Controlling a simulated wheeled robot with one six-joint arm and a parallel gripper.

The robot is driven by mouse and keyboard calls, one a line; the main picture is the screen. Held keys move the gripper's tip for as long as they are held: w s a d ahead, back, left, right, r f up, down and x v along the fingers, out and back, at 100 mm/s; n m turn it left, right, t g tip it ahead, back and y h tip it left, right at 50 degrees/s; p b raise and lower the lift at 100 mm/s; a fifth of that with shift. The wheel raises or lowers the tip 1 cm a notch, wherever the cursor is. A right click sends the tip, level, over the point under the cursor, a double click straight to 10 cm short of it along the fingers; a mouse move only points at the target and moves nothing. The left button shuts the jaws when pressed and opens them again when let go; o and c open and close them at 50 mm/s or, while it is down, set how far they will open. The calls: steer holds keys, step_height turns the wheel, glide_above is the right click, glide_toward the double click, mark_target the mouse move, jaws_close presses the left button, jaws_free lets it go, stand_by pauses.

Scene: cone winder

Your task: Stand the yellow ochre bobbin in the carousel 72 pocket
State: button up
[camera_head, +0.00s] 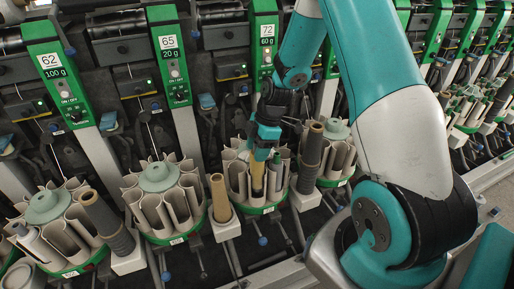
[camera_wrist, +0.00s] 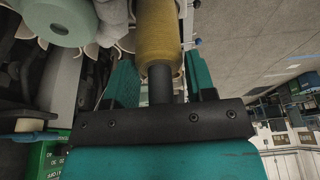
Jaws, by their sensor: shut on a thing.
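The yellow ochre bobbin (camera_head: 257,178) is upright, its dark tube top held in my gripper (camera_head: 265,150). In the wrist view the bobbin (camera_wrist: 158,35) extends away from my gripper (camera_wrist: 160,88), whose two teal fingers close on the dark tube. The carousel (camera_head: 262,210) below the 72 sign (camera_head: 267,30) has pale pockets and a green base rim. The bobbin's lower part is among the pocket walls at the front of this carousel. Whether its foot rests on the pocket floor is hidden. The carousel's hub is mostly hidden by my gripper.
Neighbouring carousels stand close at left (camera_head: 160,178) and right (camera_head: 336,132). A brownish-yellow cone (camera_head: 220,197) stands on a white holder just left, and a grey-brown tube (camera_head: 312,155) stands just right. The winder panels rise behind. The aisle floor (camera_wrist: 245,30) is open in the wrist view.

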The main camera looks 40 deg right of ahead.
mark_target(257, 164)
steer(key=shift+f, duration=0.1)
steer(key=shift+f+b, duration=1.75)
steer(key=shift+f, duration=0.35)
steer(key=shift+f+b, duration=0.7)
steer(key=shift+f, duration=0.2)
steer(key=o, duration=0.9)
steer(key=b+v, duration=0.1)
steer(key=v, duration=1.6)
steer(key=shift+d+r, duration=0.15)
steer(key=shift+r, duration=0.05)
